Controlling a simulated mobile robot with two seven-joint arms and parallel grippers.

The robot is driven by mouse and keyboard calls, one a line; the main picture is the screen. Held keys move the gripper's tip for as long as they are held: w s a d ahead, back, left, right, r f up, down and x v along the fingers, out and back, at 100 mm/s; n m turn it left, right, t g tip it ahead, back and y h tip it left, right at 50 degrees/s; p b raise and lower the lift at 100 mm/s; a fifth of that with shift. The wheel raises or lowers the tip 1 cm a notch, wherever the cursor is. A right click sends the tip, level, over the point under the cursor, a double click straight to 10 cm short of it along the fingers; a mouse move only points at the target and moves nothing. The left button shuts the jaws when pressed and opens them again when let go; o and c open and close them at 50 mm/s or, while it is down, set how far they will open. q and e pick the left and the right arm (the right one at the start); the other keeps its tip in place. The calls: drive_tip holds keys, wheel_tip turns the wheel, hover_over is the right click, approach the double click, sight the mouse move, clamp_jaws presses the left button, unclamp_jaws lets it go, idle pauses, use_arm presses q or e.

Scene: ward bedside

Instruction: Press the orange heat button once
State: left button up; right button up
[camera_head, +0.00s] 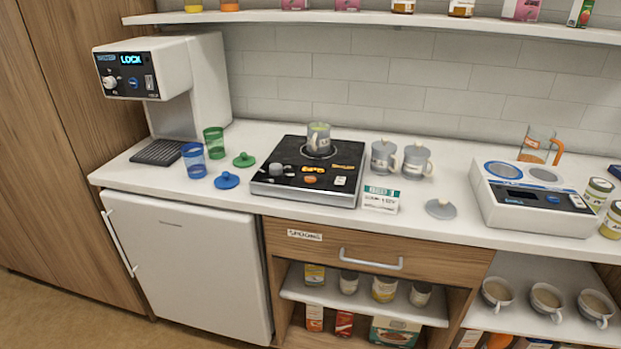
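A black heating plate (330,161) with a silver front edge sits in the middle of the counter. A small orange button (310,180), which looks like the heat button, is on its front panel. Orange lit text (312,170) shows just behind the button, too small to read surely. A grey-green mug (319,140) stands on the plate's ring. Neither of my grippers is in view, and nothing covers the button.
A white dispenser (205,75) reading "LOCK" stands at left. Blue (194,161) and green (214,142) cups with loose lids are left of the plate. Two lidded mugs (384,157), a small sign (381,198) and a grey lid (440,209) are right. A white two-pad device (530,200) stands farther right.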

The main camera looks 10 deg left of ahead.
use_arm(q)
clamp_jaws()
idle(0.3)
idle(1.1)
